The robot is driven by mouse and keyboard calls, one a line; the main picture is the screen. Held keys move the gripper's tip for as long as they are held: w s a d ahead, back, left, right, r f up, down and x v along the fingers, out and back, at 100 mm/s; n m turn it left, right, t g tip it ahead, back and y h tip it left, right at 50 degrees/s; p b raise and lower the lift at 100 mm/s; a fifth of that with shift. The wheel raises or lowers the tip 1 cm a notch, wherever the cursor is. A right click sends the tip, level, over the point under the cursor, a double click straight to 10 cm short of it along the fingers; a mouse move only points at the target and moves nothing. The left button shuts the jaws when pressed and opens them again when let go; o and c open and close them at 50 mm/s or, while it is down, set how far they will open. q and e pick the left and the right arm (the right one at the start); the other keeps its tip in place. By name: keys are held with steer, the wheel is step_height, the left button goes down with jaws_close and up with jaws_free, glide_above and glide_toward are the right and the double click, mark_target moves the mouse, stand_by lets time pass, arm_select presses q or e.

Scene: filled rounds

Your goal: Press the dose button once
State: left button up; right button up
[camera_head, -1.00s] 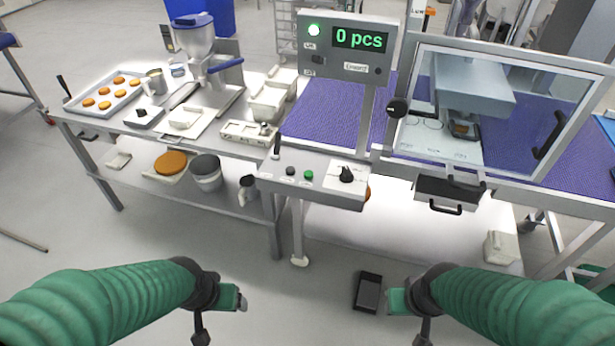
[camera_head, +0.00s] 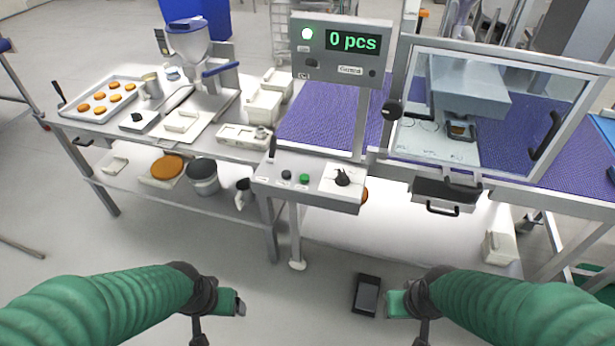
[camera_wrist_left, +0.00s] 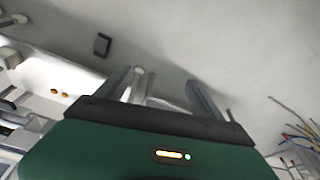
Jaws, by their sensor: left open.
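A small pale box with a black button (camera_head: 137,117) sits on the left table in front of the hopper machine (camera_head: 190,45). The control panel (camera_head: 310,180) at the table's front edge carries a dark button (camera_head: 286,175), a green button (camera_head: 304,178) and a black knob (camera_head: 343,178). The labels are too small to read, so I cannot tell which is the dose button. My left gripper (camera_head: 241,304) is open and empty, low over the floor, well short of the tables. My right gripper (camera_head: 388,304) is also low and away from everything; its jaws are not clear.
A display (camera_head: 345,45) reads "0 pcs" beside a lit green lamp. A tray (camera_head: 75,113) of orange rounds lies on the left table. A clear-windowed guard (camera_head: 490,110) stands over the purple belt at right.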

arm_select(q)
steer(key=shift+a, duration=0.3)
steer(key=shift+c, duration=0.4)
steer(key=shift+a+f, duration=0.1)
steer(key=shift+a, duration=0.15)
steer(key=c, duration=0.5)
steer(key=shift+d, duration=0.35)
steer(key=c, duration=0.9)
jaws_close()
steer(key=shift+a, duration=0.1)
